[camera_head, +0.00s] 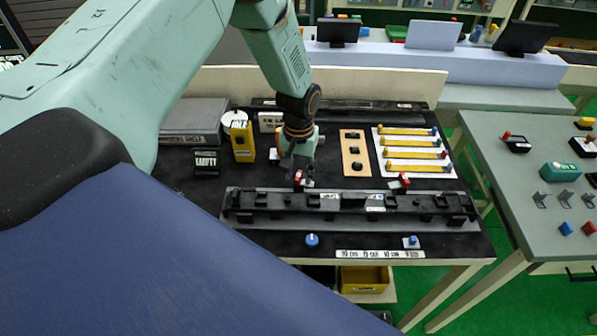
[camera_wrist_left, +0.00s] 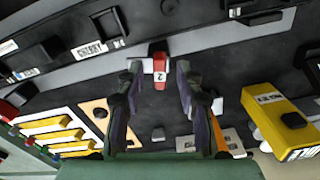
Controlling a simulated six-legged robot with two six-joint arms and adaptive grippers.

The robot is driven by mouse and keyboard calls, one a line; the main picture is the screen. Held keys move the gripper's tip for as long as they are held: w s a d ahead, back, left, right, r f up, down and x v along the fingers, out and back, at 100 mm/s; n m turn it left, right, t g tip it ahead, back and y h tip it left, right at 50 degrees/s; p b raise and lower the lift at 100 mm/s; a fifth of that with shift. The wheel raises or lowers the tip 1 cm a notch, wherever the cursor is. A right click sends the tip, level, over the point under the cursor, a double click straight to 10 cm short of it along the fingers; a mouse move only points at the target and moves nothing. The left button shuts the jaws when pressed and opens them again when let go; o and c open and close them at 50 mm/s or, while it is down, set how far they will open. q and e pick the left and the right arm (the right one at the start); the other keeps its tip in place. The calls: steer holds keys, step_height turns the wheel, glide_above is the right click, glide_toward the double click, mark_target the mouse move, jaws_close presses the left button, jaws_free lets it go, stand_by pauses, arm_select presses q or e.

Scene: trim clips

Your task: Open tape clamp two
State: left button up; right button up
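Tape clamp two is a small red lever marked "2" (camera_wrist_left: 158,65), seen in the left wrist view just beyond and between my left fingertips. It also shows in the head view as a red piece (camera_head: 299,177) at the back edge of the long black trim bar (camera_head: 330,203). My left gripper (camera_wrist_left: 158,80) is open, with a finger on each side of the lever and a visible gap to each. In the head view, my left gripper (camera_head: 297,163) points down at the lever. A second red clamp (camera_head: 403,181) stands farther right along the bar. My right gripper is not in view.
A yellow device (camera_head: 241,140) and a black box (camera_head: 206,162) stand left of my gripper. An orange plate (camera_head: 355,152) and a white board with yellow strips (camera_head: 415,152) lie to the right. Blue knobs (camera_head: 312,241) sit in front of the bar.

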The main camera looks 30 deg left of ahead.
mark_target(298, 175)
arm_select(q)
step_height(298, 175, up, 12)
steer(key=shift+f, duration=0.15)
stand_by(0.4)
